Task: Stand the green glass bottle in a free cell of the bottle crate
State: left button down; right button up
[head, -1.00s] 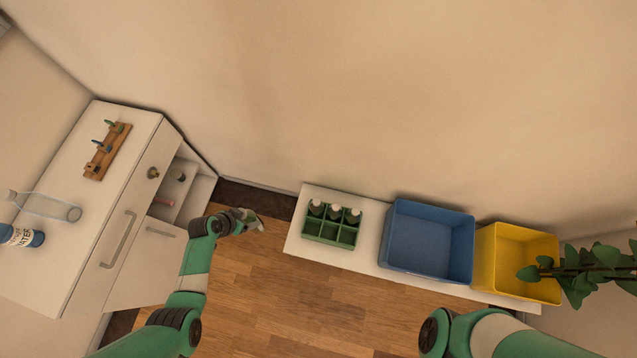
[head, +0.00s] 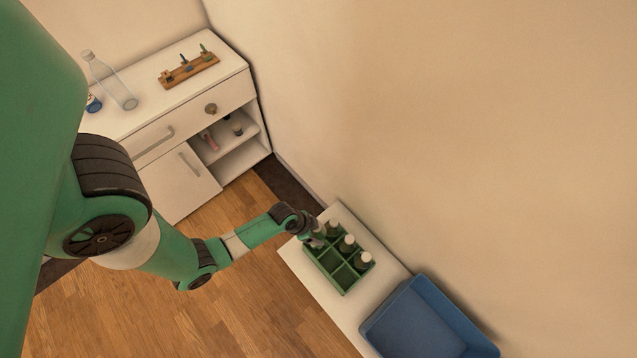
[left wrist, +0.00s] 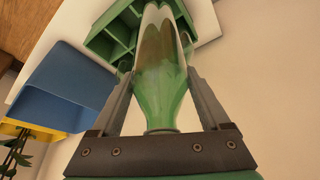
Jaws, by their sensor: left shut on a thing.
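The green glass bottle (left wrist: 163,85) is between the fingers of my left gripper (head: 315,236), which is shut on it. In the left wrist view its neck is nearest the gripper and its body points toward the crate. The green bottle crate (head: 341,285) stands on a low white surface. Its far row holds several bottles with pale tops, and open cells show in its near row. The crate also shows in the left wrist view (left wrist: 103,42). My gripper is at the crate's left end. I cannot tell whether the bottle's base is inside a cell. My right gripper is out of view.
A blue bin (head: 425,320) stands right of the crate, with a yellow bin (left wrist: 40,130) beyond it. The wall is close behind the crate. A white cabinet (head: 165,190) with an open compartment stands left, with a clear bottle (head: 110,82) on top.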

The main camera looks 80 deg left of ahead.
pick_arm(q)
notch_tip(320, 180, down, 9)
jog(key=b, duration=0.6)
jog(key=shift+r, duration=0.2)
jog(key=shift+f+b, duration=0.3)
jog(key=shift+f, duration=0.2)
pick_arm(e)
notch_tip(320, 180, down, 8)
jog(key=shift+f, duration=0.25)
pick_arm(q)
jog(key=shift+f+b, duration=1.55)
jog(key=shift+f, duration=0.8)
grip_release()
jog(key=shift+r+p, duration=0.3)
jog(key=p+v, duration=0.8)
jog(key=v, duration=0.3)
jog(key=shift+s+r, duration=0.15)
jog(key=shift+r, duration=0.25)
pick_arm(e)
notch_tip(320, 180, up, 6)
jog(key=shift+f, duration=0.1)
